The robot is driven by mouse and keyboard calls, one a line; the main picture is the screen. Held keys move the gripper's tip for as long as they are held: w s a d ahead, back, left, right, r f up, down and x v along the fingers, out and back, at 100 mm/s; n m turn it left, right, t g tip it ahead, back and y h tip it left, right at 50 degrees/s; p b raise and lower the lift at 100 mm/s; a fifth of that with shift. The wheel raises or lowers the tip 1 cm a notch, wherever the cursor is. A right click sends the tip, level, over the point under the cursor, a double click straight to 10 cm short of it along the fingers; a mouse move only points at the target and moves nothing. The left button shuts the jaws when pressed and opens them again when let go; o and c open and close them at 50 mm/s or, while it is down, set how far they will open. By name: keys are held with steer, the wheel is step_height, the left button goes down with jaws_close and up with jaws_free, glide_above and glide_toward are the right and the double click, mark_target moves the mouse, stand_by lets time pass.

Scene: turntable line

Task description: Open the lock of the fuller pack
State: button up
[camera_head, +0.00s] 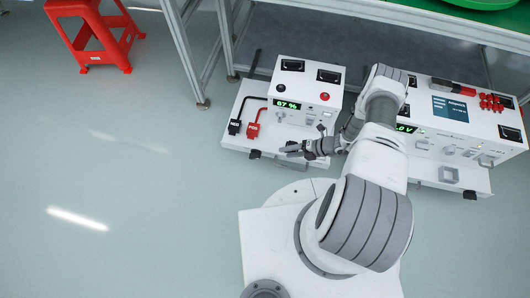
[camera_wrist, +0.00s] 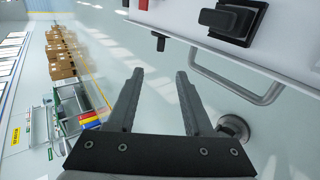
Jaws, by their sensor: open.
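A white pack (camera_head: 305,78) stands on the left in the head view. Its green display (camera_head: 288,105) reads a percentage, 67 or 87. A black plug (camera_head: 235,127) and a red plug (camera_head: 253,130) sit on the left tray. A black latch-like part (camera_head: 254,154) is on the tray's front edge; a black latch-like part on a white panel also shows in the wrist view (camera_wrist: 232,20). My gripper (camera_head: 285,150) is open and empty, low in front of the left unit; its fingers point up in the wrist view (camera_wrist: 160,76). No second percentage is readable.
A wider white unit (camera_head: 440,145) stands on the right, its display partly hidden by my arm. A grey bar handle (camera_wrist: 250,92) is right of my fingers. A red stool (camera_head: 95,35) is at upper left. The floor at left is clear. Cardboard boxes (camera_wrist: 60,55) are far off.

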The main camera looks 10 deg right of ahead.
mark_target(260, 155)
steer(key=b+x, duration=0.1)
steer(key=x, duration=0.4)
steer(key=b+x, duration=0.2)
steer(key=x, duration=0.4)
steer(key=b+x, duration=0.2)
steer(key=x, duration=0.4)
steer(key=shift+w+f, duration=0.1)
steer(key=shift+w, duration=0.25)
steer(key=shift+d, duration=0.1)
jaws_close()
